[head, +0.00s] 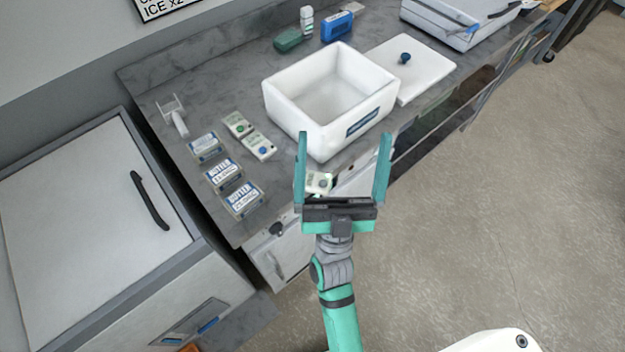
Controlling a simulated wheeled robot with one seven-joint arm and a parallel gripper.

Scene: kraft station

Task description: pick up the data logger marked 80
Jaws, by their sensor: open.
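Three small white devices that look like data loggers are in the head view. One with a green button (237,125) and one with a blue button (260,147) lie side by side on the counter, left of the white box. A third device (319,183) shows between my gripper's fingers, near the counter's front edge, partly hidden by the gripper. The number markings are too small to read, so I cannot tell which is 80. My gripper (343,138) is open, its fingers on either side of the third device in the picture. I see no contact.
An open white box (292,112) stands behind my gripper, with its white lid (425,65) to the right. Several blue-labelled packs (225,174) lie on the left of the grey counter (185,80). A scoop (178,120) and a closed chest (85,215) are further left.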

